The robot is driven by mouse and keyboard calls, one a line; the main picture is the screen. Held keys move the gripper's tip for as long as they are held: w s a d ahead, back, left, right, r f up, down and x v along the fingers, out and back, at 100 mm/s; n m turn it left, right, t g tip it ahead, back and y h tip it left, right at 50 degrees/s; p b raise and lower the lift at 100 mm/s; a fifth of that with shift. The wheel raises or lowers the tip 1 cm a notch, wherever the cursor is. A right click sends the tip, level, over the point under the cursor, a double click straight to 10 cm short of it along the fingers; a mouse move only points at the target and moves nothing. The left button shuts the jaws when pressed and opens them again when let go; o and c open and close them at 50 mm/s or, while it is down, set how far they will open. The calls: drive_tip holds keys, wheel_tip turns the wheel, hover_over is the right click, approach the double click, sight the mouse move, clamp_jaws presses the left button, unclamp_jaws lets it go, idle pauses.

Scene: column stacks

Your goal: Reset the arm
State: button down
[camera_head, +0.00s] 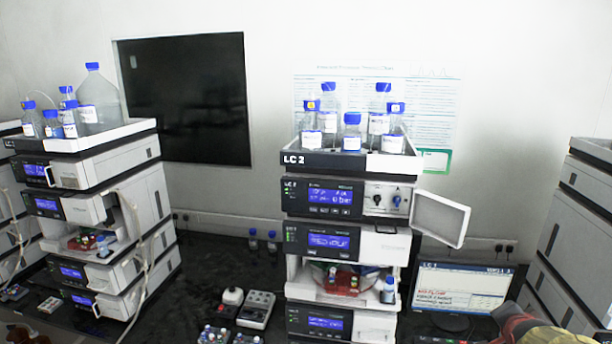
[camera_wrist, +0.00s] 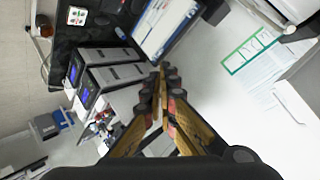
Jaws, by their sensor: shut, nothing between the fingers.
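My gripper (camera_wrist: 161,80) points into the wrist view from the bottom edge. Its two yellowish fingers meet at the tips, and nothing shows between them. In the head view, a yellow and dark red part of my arm shows at the bottom right corner, in front of the right side of the bench. The wrist view is turned on its side. In it the fingers lie in front of the white wall, beside a grey instrument stack (camera_wrist: 112,75) and a monitor (camera_wrist: 165,25). I cannot tell how far the fingers are from them.
The LC 2 stack (camera_head: 335,240) stands mid-view with bottles on top and an open door panel (camera_head: 440,219) jutting right. Another stack (camera_head: 105,215) stands left, a third (camera_head: 575,230) right. A monitor (camera_head: 462,290) sits near my arm. Small devices (camera_head: 256,309) lie on the dark bench.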

drive_tip(key=s+a+f+n+g+y+b, duration=0.1)
drive_tip(key=s+a+f+n+b, duration=0.4)
drive_tip(key=a, duration=0.5)
drive_tip(key=s+a+f+n+g+y+b, duration=0.1)
drive_tip(key=s+a+f+n+y+b, duration=0.2)
drive_tip(key=s+a+f+b, duration=0.6)
drive_tip(key=s+a+f+n+g+y+b, duration=0.1)
drive_tip(key=s+a+f+n+g+b, duration=0.1)
drive_tip(key=s+a+f+n+b, duration=0.4)
drive_tip(key=s+a+f+b, duration=0.1)
drive_tip(key=s+a+b, duration=0.2)
drive_tip(key=a, duration=0.3)
drive_tip(key=shift+f+n+y, duration=0.2)
drive_tip(key=shift+n+y, duration=0.1)
drive_tip(key=shift+y, duration=0.1)
